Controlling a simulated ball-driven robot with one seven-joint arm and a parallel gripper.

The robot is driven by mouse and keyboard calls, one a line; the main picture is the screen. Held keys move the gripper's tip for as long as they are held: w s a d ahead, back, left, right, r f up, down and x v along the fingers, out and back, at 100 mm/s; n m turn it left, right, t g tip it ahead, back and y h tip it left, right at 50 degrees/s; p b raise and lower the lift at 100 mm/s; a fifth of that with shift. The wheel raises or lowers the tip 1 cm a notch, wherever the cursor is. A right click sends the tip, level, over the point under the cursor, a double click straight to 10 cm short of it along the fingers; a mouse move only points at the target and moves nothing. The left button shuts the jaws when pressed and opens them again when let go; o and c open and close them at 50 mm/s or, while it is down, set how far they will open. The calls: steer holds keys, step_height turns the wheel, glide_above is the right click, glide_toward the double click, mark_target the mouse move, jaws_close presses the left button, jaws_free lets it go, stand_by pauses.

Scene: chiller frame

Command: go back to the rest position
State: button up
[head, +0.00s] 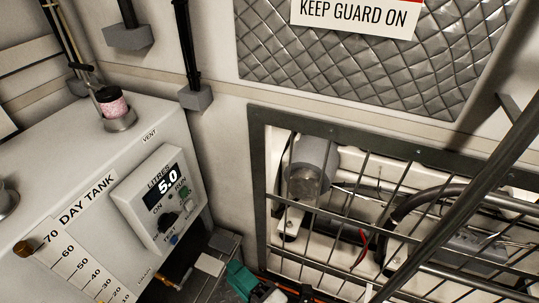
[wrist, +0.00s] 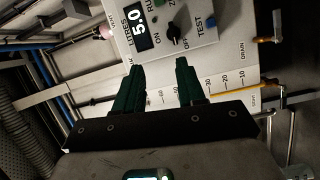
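My gripper (wrist: 160,66) shows in the wrist view as two dark green fingers, spread apart with nothing between them. They point toward the white day tank (wrist: 230,84) and its display box (wrist: 165,30). In the head view, a green part of my gripper (head: 242,280) shows at the bottom edge, low and right of the day tank (head: 70,150). Most of my arm is out of view there.
The display box (head: 160,200) reads 5.0 litres and carries a knob and buttons. A barred metal guard (head: 262,215) covers pipes and a cylinder on the right. Posts and a "KEEP GUARD ON" sign (head: 355,14) are above.

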steer(key=w+d+m+t+h, duration=0.25)
steer(key=d+m+h, duration=0.35)
steer(key=d, duration=0.4)
steer(key=w+d+m+t+h, duration=0.1)
steer(key=w+d+m+h, duration=0.2)
steer(key=d+m+h, duration=0.55)
steer(key=s+d+f+m+g+h, duration=0.1)
steer(key=d+f+m+g, duration=0.1)
steer(key=d, duration=0.3)
steer(key=s+d+f+m+g, duration=0.1)
steer(key=s+d+f+m, duration=0.1)
steer(key=d, duration=0.3)
steer(key=s+d+f+m+g+h, duration=0.1)
steer(key=s+d+f+m+g, duration=0.4)
steer(key=s, duration=0.3)
steer(key=s+f+m+g+y, duration=0.1)
steer(key=s+m+g+y, duration=0.2)
steer(key=s+g, duration=0.4)
steer(key=s, duration=0.6)
steer(key=shift+s, duration=0.25)
